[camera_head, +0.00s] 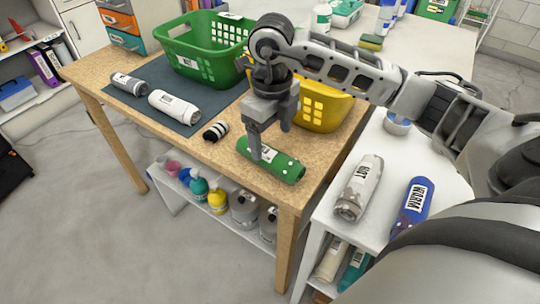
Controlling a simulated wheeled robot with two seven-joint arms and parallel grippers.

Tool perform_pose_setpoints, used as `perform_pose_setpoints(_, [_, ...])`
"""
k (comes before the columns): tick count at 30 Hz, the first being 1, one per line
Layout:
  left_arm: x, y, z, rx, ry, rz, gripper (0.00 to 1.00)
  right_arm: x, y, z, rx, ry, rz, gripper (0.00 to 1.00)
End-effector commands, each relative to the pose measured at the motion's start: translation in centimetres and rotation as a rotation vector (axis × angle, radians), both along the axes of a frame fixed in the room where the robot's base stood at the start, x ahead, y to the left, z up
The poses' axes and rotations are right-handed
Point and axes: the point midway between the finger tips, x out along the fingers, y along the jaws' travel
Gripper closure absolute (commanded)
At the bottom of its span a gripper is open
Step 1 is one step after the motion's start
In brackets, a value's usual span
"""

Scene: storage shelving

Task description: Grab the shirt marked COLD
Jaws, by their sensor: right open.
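A rolled green shirt with white dots (285,170) lies near the front edge of the wooden table; its small white label is too small to read. My right gripper (270,142) points down over it, open and empty. One finger overlaps the shirt's left end in the picture, the other is behind it; I cannot tell whether they touch. Other rolls on the table are a dark grey one (128,84), a white one (175,106) and a black-and-white striped one (216,131); their labels are not readable. My left gripper is not in view.
A green basket (192,47) and a yellow basket (318,109) stand behind the rolls, the yellow one partly behind my right gripper. On the white table at right lie a pale roll marked HOT (360,187) and a blue roll (413,205) with a label like WORM.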

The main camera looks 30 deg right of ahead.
Motion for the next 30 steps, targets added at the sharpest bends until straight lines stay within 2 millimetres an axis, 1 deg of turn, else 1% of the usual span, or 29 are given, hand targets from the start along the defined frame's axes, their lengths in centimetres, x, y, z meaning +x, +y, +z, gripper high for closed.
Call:
perform_pose_setpoints(1, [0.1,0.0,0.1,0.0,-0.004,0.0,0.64,0.0,0.0,-0.6,0.001,0.001,0.0,0.23])
perform_pose_setpoints(8, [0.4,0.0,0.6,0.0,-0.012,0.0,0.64,0.1,0.0,-2.2,0.003,0.002,-0.001,0.23])
perform_pose_setpoints(12, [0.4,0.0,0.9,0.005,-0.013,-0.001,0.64,0.4,-0.2,-4.3,0.002,0.005,-0.001,0.23])
perform_pose_setpoints(15, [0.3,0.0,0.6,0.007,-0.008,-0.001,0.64,0.5,-0.2,-5.7,0.001,0.003,0.0,0.23])
perform_pose_setpoints(19, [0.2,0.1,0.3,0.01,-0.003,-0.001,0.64,0.5,-0.2,-6.5,0.001,-0.001,0.001,0.23])
perform_pose_setpoints(25, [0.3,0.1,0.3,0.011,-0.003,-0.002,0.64,0.5,-0.2,-6.5,0.001,-0.001,0.001,0.23])
perform_pose_setpoints(26, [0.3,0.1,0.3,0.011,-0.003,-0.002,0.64,0.5,-0.2,-6.5,0.001,-0.001,0.001,0.28])
perform_pose_setpoints(27, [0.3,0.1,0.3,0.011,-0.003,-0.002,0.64,0.5,-0.2,-6.5,0.001,-0.001,0.001,0.4])
perform_pose_setpoints(29, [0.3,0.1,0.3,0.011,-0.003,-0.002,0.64,0.5,-0.2,-6.5,0.001,-0.001,0.001,0.56])
perform_pose_setpoints(30, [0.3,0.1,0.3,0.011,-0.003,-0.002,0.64,0.5,-0.2,-6.5,0.001,-0.001,0.001,0.67])
